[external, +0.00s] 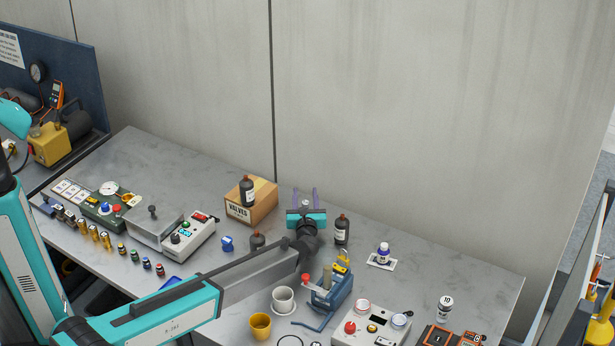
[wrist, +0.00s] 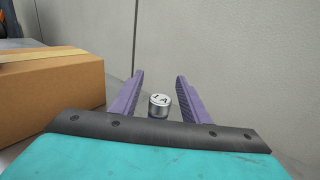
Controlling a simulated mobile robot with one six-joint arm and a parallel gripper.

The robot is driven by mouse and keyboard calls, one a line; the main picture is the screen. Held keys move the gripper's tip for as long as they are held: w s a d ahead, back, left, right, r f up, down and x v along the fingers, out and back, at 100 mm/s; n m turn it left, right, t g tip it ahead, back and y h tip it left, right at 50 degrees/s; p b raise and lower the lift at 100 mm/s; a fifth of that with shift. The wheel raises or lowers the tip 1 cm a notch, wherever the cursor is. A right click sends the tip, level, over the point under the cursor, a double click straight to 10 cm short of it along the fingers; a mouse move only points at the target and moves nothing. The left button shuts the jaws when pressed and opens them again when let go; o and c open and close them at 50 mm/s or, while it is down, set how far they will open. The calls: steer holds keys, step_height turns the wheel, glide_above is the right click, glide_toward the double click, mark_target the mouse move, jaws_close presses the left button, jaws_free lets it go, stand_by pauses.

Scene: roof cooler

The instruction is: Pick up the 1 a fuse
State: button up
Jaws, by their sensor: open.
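The 1 A fuse is a short silver cylinder (wrist: 159,105) with "1 A" on its pale top. In the wrist view it stands upright on the grey bench between the two purple fingers of my gripper (wrist: 160,76). Gaps show on both sides, so the fingers do not touch it. The fuse's lower part is hidden behind the dark edge of my gripper. In the external view my open gripper (external: 305,191) is low over the back of the bench, and a small pale thing, probably the fuse, shows between its fingers.
Another dark bottle (external: 342,229) stands to the right. The wall (external: 400,120) is close behind. A blue vise-like tool (external: 331,292) stands in front.

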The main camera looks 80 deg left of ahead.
steer(key=shift+c, duration=0.5)
jaws_close()
steer(key=shift+r, duration=0.1)
step_height(320, 180, up, 10)
steer(key=b, duration=0.3)
steer(key=shift+b, duration=0.35)
stand_by(0.3)
